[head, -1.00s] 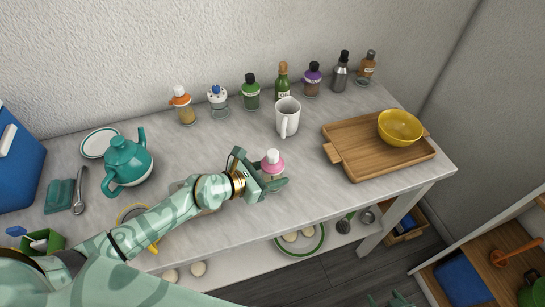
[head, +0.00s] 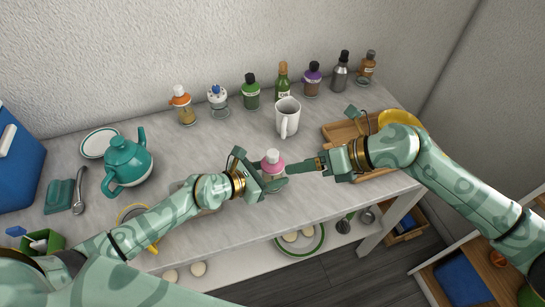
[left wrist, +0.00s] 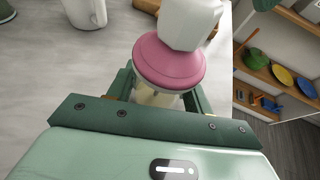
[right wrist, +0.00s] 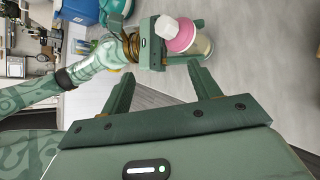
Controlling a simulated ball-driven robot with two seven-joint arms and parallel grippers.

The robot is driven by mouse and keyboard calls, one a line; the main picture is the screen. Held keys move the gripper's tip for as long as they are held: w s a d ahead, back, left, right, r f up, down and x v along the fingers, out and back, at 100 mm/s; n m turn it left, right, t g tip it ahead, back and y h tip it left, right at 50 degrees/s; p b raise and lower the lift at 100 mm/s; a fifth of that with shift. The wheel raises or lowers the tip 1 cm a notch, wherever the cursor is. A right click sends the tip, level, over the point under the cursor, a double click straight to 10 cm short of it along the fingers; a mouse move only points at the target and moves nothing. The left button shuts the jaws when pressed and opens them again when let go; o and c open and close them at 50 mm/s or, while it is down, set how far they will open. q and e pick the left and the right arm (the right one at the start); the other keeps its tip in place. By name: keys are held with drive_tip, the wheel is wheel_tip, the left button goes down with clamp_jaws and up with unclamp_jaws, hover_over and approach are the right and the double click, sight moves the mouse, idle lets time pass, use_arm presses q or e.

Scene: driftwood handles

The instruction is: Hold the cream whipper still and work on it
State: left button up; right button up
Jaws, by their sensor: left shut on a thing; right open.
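The cream whipper (head: 272,163), with a white cap, pink collar and pale body, is upright at the table's front middle. My left gripper (head: 264,172) is shut around its body below the collar. In the left wrist view the cap and collar (left wrist: 170,62) rise above the jaws, which hide most of the body. My right gripper (right wrist: 163,70) is open and empty, to the right of the whipper in the head view. One of its fingers reaches close to the whipper there. In the right wrist view the whipper (right wrist: 178,36) is beyond the fingertips, apart from them.
A white mug (head: 288,118) stands behind the whipper. Several bottles (head: 251,92) line the back wall. A wooden tray (head: 345,130) and yellow bowl (head: 398,118) are partly hidden by my right arm. A teal teapot (head: 127,160) stands left. The tabletop left of the mug is clear.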

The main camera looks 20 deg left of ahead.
sight(273, 152)
wheel_tip(273, 152, up, 4)
drive_tip(key=w+a+f+n+t+h, duration=0.1)
drive_tip(key=w+a+n+t+h, duration=0.1)
drive_tip(key=n, duration=0.4)
drive_tip(key=x, duration=0.9)
drive_tip(key=shift+w+a, duration=0.15)
drive_tip(key=shift+a, duration=0.05)
drive_tip(key=shift+c, duration=0.3)
drive_tip(key=c, duration=0.9)
